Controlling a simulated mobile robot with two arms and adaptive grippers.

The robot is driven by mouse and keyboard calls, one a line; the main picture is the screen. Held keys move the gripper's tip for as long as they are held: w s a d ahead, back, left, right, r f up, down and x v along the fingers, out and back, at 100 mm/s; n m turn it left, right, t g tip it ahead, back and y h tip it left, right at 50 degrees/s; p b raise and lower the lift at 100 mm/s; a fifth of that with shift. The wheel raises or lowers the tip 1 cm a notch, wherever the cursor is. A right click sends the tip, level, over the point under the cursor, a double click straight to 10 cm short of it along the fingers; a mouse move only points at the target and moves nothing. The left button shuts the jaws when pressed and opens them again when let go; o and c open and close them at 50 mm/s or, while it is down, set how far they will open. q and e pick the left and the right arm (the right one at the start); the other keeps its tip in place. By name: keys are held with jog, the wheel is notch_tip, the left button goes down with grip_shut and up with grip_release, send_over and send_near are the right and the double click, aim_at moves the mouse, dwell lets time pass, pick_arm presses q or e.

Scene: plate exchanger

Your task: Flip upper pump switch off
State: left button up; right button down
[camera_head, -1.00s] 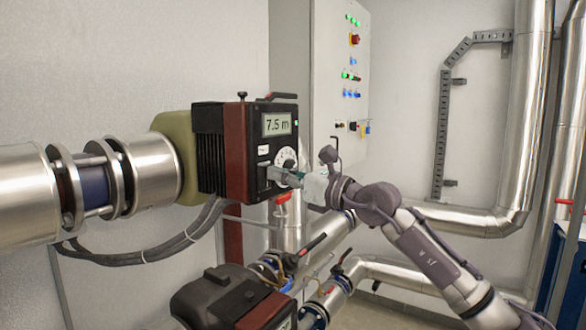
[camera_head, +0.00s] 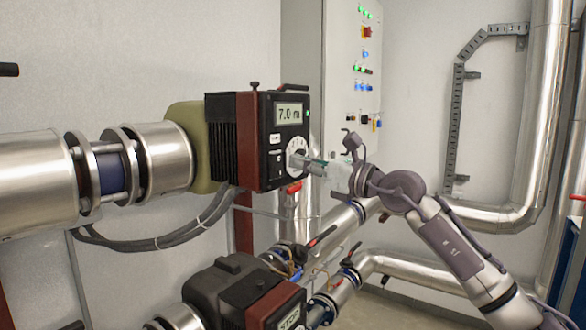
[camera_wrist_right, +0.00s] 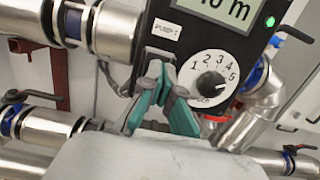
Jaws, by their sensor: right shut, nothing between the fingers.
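The upper pump (camera_head: 261,138) is a dark box with a brown-red band, a display reading 7.0 m and a lit green lamp. Its face carries a white numbered dial (camera_head: 297,150) and, to the dial's left, a small switch (camera_head: 276,158) under a label. My right gripper (camera_head: 291,161) is shut and empty at the pump's face, its tips close to the dial and switch; contact is unclear. In the right wrist view the fingers (camera_wrist_right: 161,76) are below the PUMP 1 label and left of the dial, covering the switch area. My left gripper is not in view.
A lower pump (camera_head: 235,290) stands below, with valves and pipes beside it. A thick steel pipe (camera_head: 165,160) joins the upper pump from the left. A control cabinet (camera_head: 340,75) with lit lamps stands behind. A red-handled valve (camera_head: 293,188) is just below the pump face.

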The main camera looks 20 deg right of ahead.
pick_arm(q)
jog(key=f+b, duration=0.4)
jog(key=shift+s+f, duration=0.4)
pick_arm(e)
jog(key=s+d+r, duration=0.1)
jog(key=s+d, duration=0.5)
jog(key=s, duration=0.2)
jog(key=shift+s+d+r, duration=0.35)
jog(key=shift+s, duration=0.05)
pick_arm(q)
jog(key=shift+b, duration=0.3)
pick_arm(e)
jog(key=shift+f, duration=0.15)
